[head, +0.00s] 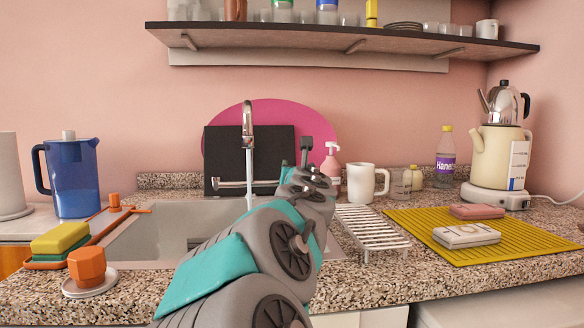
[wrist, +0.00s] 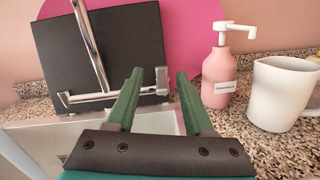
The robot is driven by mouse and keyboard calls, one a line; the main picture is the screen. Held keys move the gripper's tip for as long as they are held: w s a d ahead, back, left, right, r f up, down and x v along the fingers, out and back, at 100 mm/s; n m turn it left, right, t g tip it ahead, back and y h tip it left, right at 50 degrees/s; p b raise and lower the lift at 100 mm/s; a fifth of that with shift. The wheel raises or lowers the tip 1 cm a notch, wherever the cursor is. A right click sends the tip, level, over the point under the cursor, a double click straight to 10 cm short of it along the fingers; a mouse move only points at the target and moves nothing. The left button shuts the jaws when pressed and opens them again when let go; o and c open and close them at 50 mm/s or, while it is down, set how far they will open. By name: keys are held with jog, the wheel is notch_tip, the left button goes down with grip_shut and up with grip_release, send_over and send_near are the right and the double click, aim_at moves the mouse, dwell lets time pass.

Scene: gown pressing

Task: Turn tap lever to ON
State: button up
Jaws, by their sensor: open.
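The chrome tap (head: 248,122) stands behind the sink in the head view. Its slanting pipe (wrist: 90,45) shows at the left of the wrist view. A horizontal bar (head: 232,184) runs across the tap's base, and its right end turns upright as a short handle (wrist: 162,79). This looks like the tap lever. My gripper (wrist: 159,74) is open and empty. In the wrist view the handle appears between the two green fingertips; I cannot tell how far beyond them it is. In the head view my arm hides part of the sink, and I cannot tell whether the pale strip below the spout is water.
A pink soap bottle (wrist: 220,70) and a white mug (wrist: 283,92) stand to the right of my fingers. A black board (head: 270,150) leans behind the tap. A wire rack (head: 370,228) lies right of my arm. The sink basin (head: 150,240) is open on the left.

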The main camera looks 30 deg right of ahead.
jog(key=shift+w+d+f+n+p, duration=0.15)
jog(key=shift+w+d+f+n, duration=0.4)
jog(key=shift+w, duration=0.7)
jog(key=shift+w+d+f+n+p, duration=0.1)
jog(key=shift+w+d+n, duration=0.15)
jog(key=shift+w+d, duration=0.8)
jog(key=shift+w+d+f+n+p, duration=0.15)
jog(key=shift+w+d+f+n, duration=0.25)
jog(key=shift+w, duration=1.05)
jog(key=shift+c, duration=0.3)
grip_shut()
